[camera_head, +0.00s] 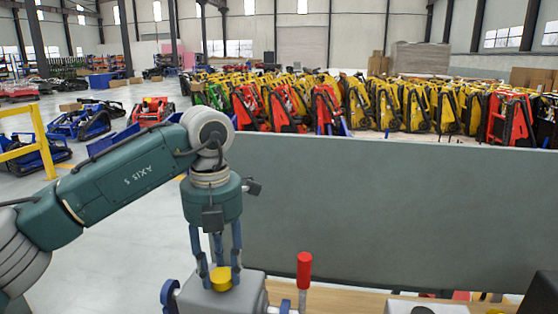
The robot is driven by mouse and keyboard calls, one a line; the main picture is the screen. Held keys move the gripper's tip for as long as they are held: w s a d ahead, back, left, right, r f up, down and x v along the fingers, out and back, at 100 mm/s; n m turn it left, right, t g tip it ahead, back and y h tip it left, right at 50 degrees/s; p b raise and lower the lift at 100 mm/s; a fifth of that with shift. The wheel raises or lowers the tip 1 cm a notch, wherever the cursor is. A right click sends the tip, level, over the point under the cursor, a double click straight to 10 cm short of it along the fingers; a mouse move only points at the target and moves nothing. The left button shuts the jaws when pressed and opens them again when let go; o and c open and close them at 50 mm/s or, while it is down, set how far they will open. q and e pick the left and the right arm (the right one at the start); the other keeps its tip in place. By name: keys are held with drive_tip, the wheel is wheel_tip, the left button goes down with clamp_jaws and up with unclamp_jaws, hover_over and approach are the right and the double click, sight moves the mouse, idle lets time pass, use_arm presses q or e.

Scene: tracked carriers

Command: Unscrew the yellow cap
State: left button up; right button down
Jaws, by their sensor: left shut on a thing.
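The yellow cap (221,281) sits on top of a grey box-shaped body (205,298) at the bottom of the head view. My left gripper (220,272) points straight down from above, with its blue fingers around the cap. It is shut on the cap, which still appears to rest against the grey body. The lower part of the grey body is cut off by the frame. My right gripper does not show.
A red-handled lever (304,270) stands upright just right of the grey body. A grey panel (390,210) rises behind the wooden bench top (345,300). A pale object (425,306) lies on the bench at right. Rows of yellow and red tracked carriers (360,103) stand beyond.

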use_arm(q)
drive_tip(key=n+b, duration=0.1)
drive_tip(key=n, duration=0.4)
drive_tip(key=shift+f, duration=0.15)
drive_tip(key=n+b, duration=0.1)
drive_tip(key=n, duration=0.2)
drive_tip(key=shift+n, duration=0.3)
drive_tip(key=n+b, duration=0.1)
drive_tip(key=n, duration=0.3)
drive_tip(key=shift+n+b, duration=0.3)
drive_tip(key=shift+b, duration=0.05)
drive_tip(key=n+b, duration=0.1)
drive_tip(key=n, duration=0.2)
drive_tip(key=shift+n, duration=1.1)
drive_tip(key=o, duration=1)
